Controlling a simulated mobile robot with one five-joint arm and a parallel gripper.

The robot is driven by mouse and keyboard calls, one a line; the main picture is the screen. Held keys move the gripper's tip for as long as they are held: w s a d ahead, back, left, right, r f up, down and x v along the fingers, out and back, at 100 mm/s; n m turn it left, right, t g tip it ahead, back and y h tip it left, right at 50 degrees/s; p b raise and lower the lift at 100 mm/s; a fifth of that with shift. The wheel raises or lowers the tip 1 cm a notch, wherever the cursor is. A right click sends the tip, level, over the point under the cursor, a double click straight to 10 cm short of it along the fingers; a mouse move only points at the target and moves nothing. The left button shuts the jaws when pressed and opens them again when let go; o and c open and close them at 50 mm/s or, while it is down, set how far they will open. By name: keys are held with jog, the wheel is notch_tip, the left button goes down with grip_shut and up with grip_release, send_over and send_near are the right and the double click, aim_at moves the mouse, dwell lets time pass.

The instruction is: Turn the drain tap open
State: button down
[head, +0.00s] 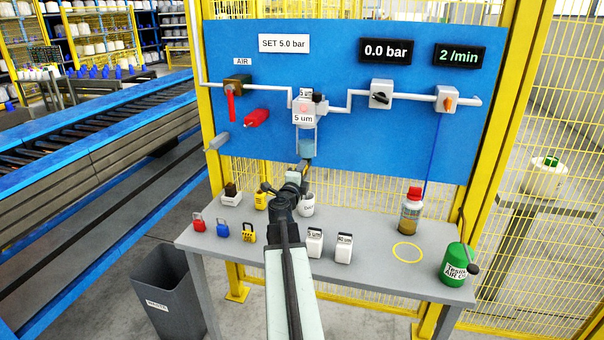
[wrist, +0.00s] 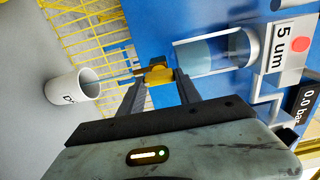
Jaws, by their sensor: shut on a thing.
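The filter unit, labelled "5 um" (head: 304,117), hangs on the blue panel, with its clear bowl (head: 306,148) below; the bowl also shows in the wrist view (wrist: 208,54), with bluish contents. The brass-yellow drain tap (wrist: 160,74) is at the bowl's lower end. My gripper (wrist: 160,84) is shut on the tap, one finger on each side; in the head view my gripper (head: 304,166) is just under the bowl and hides the tap. A thin grey line, tube or stream, runs from the tap towards the white cup (wrist: 66,92) below.
The bench (head: 380,262) below carries padlocks, two small white boxes, a bottle (head: 410,215) and a green can (head: 455,262). A red valve lever (head: 231,104) hangs down at the panel's left. The gauge (head: 386,52) reads 0.0 bar. Yellow mesh fencing stands behind.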

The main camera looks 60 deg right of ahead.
dwell(0.4)
jog(key=c, duration=0.8)
grip_release()
jog(key=shift+c, duration=0.2)
